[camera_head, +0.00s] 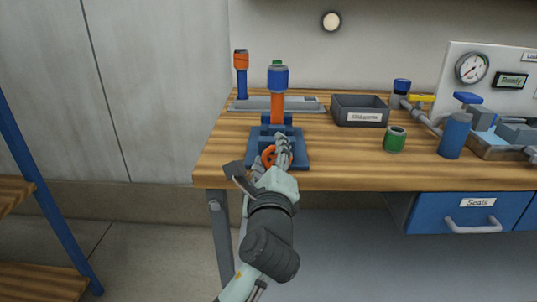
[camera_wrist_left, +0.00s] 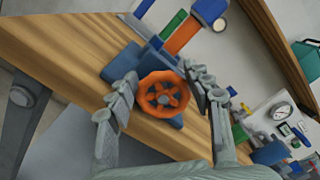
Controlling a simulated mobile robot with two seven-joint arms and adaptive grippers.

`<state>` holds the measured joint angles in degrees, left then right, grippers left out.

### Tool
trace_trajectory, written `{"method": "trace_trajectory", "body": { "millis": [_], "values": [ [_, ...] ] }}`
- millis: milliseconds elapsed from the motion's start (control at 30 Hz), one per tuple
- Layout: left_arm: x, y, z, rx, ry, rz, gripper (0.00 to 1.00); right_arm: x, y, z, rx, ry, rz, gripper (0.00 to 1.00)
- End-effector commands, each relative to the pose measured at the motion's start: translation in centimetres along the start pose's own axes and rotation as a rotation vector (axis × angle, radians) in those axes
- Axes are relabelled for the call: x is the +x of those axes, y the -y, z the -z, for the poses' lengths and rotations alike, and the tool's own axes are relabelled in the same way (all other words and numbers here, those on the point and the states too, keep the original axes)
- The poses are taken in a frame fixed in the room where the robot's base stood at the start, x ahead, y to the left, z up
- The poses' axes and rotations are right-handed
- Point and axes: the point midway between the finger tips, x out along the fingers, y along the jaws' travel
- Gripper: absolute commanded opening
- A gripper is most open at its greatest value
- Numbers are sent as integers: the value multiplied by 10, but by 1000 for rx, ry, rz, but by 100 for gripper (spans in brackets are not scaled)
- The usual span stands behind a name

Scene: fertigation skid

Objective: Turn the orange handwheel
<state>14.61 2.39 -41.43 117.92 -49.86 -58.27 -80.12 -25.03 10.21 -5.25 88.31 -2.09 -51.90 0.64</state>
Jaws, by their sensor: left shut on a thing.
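The orange handwheel (camera_head: 267,157) is on the front of a blue fixture (camera_head: 298,160) near the table's front edge. In the left wrist view the handwheel (camera_wrist_left: 162,95) shows its rim and spokes face-on. An orange upright with a blue top (camera_head: 278,78) rises from the fixture. My left gripper (camera_head: 279,150) reaches in from the front and hides part of the wheel. In the left wrist view my left gripper (camera_wrist_left: 163,76) has one finger on each side of the wheel, shut on its rim. My right gripper is not in view.
On the wooden table (camera_head: 345,175) stand a grey bin (camera_head: 345,118), a green can (camera_head: 394,141) and a blue cylinder (camera_head: 455,136). A flat grey tray (camera_head: 250,104) and an orange-and-blue part (camera_head: 241,72) are behind. A gauge panel (camera_head: 510,60) is at right.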

Motion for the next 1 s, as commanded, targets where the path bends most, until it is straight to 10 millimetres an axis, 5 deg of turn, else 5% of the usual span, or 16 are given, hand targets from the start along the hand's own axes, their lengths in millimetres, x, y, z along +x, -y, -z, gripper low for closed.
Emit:
{"method": "trace_trajectory", "body": {
  "millis": [33,400,433,600,1000],
  "values": [
    [-4,-2,19,-7,-41,-3,22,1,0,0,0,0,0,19],
    [-4,-2,19,-7,-41,-2,22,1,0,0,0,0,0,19],
    [-4,-2,19,-7,-41,-2,52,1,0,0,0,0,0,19],
    [-4,-2,18,-7,-41,-4,73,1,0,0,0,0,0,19],
    [-6,-1,6,-3,-12,-1,73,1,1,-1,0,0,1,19]
  ]
}}
